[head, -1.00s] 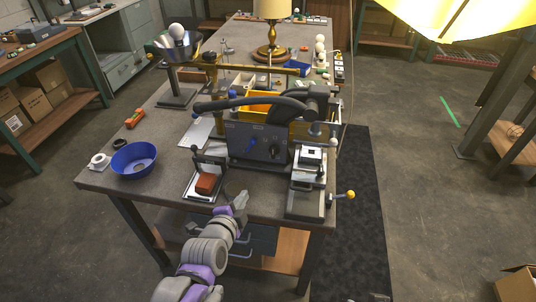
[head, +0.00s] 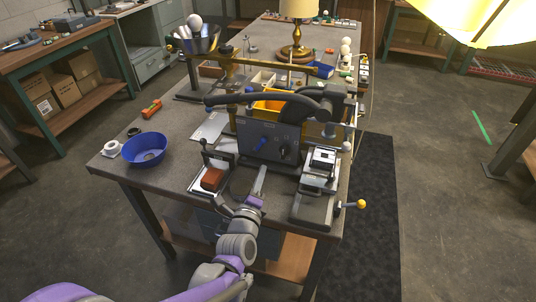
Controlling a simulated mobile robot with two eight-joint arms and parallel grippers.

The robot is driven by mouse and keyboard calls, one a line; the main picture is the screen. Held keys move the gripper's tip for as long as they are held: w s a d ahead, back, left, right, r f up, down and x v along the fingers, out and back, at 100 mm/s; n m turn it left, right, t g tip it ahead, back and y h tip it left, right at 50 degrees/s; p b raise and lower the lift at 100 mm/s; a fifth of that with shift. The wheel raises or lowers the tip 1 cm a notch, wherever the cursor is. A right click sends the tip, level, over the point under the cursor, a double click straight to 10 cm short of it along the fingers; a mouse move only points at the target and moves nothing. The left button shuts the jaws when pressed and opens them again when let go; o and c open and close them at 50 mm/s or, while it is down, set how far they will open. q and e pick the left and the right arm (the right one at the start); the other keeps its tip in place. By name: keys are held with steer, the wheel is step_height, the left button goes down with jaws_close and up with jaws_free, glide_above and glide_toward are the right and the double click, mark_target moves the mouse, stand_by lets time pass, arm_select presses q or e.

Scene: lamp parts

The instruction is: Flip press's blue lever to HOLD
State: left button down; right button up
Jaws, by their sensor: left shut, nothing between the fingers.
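The press (head: 250,128) is a dark grey box with a thick black arm over it, standing on the workbench. Its blue lever (head: 262,143) is on the front panel, tilted with its top to the right. The panel's markings are too small to read. My left gripper (head: 262,168) is shut and empty, in front of the panel just below the blue lever. I cannot tell whether it touches the panel, but a gap shows between it and the lever. My right gripper is not in view.
A dark knob (head: 285,151) is right of the lever. A stand with a red-brown block (head: 212,179) is left of my gripper, and a grey fixture with a yellow-knobbed handle (head: 361,204) is right. A blue bowl (head: 145,149) sits at the bench's left.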

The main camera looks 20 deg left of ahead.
mark_target(260, 145)
arm_select(q)
steer(key=w, duration=1)
steer(key=shift+a+r+p, duration=0.1)
steer(key=shift+a+p, duration=0.1)
steer(key=shift+p, duration=0.1)
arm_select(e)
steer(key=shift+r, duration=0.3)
